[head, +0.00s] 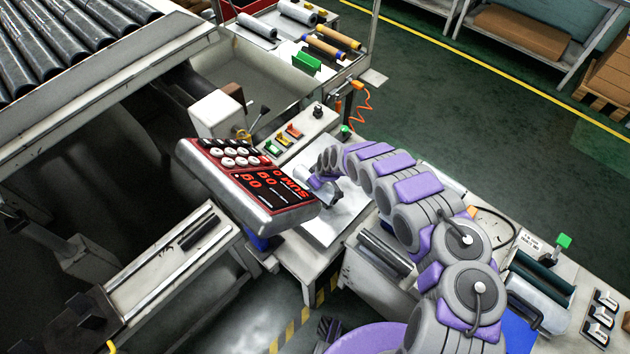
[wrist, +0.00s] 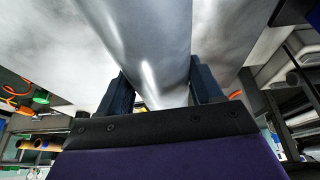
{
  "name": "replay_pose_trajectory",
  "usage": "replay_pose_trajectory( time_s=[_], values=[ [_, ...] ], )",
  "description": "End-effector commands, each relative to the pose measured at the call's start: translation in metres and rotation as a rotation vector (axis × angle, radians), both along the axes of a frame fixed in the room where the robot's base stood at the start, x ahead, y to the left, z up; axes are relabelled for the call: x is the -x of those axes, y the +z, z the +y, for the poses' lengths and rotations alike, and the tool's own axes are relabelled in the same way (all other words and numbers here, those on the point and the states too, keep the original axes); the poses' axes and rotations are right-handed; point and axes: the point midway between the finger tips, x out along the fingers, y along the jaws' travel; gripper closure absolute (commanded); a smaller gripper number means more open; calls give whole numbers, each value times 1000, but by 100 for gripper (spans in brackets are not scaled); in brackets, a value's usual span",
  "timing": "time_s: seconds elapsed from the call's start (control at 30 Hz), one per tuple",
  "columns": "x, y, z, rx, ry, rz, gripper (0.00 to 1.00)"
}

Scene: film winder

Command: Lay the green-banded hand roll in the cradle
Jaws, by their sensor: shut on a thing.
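My gripper (wrist: 160,88) is shut on a smooth silver-grey roll (wrist: 150,35), with one dark finger on each side of it in the wrist view. No green band shows on the part of the roll in sight, so I cannot tell if it is the green-banded one. In the head view my gripper (head: 325,180) is just right of the control panel, above a pale work surface (head: 345,215). The held roll is small and partly hidden there. I cannot clearly make out which fixture is the cradle.
The tilted control panel (head: 255,185) stands close to my gripper's left. A bench with grey bars (head: 385,252) is below my arm. A rack (head: 275,50) at the back holds several rolls and a green block (head: 306,62). Green floor (head: 480,110) is open at right.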

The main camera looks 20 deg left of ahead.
Motion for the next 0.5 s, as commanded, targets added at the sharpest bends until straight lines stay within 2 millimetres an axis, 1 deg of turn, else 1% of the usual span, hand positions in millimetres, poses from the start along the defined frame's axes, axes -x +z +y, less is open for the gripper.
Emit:
replay_pose_trajectory(
  time_s=[0.23,0.27,0.5],
  values=[
    [-1,0,0,-1,0,-1,77],
    [-1,0,0,-1,0,-1,32],
    [-1,0,0,0,0,-1,9]
  ],
)
